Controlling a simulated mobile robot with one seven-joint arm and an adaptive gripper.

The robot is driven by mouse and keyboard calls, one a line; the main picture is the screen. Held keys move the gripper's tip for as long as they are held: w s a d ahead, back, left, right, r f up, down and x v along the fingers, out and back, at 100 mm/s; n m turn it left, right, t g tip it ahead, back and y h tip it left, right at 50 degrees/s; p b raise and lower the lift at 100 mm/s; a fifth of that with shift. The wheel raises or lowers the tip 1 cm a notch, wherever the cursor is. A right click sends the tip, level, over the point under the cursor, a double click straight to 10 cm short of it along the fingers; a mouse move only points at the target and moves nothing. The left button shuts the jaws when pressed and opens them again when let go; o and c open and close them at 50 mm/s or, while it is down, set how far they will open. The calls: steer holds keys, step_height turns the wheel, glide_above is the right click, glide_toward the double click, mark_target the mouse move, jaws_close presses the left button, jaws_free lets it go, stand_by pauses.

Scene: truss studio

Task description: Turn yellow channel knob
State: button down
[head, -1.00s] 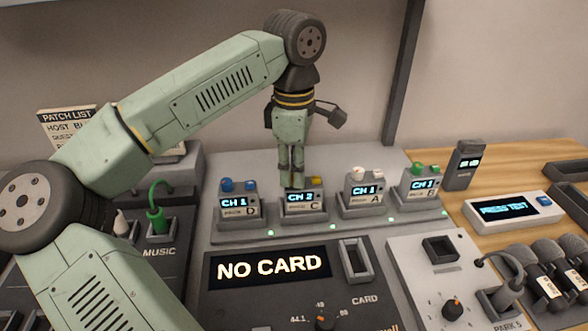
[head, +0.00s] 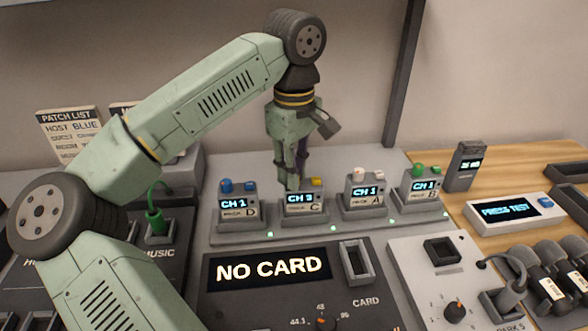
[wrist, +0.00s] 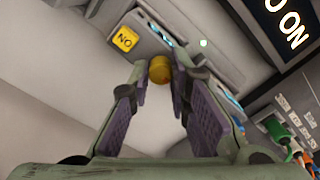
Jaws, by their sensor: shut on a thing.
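The yellow channel knob (wrist: 160,69) shows in the wrist view between the fingertips of my gripper (wrist: 158,75). My gripper is shut on it. In the head view, my gripper (head: 292,182) points down onto the left part of the top of pack C (head: 304,205) and hides the knob. Pack C's display (head: 300,198) reads CH 3. A yellow square button (wrist: 125,39) with lettering sits beside the knob on the same pack, apart from the fingers; it also shows in the head view (head: 318,182).
Pack D (head: 238,203) with blue controls stands to the left. Pack A (head: 364,196) and pack B (head: 423,187) stand to the right on the same grey dock (head: 340,230). A panel reading NO CARD (head: 268,268) lies in front.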

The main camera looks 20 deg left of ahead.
stand_by(0.3)
steer(key=c, duration=1.5)
jaws_free()
steer(key=shift+o, duration=0.2)
step_height(320, 180, up, 12)
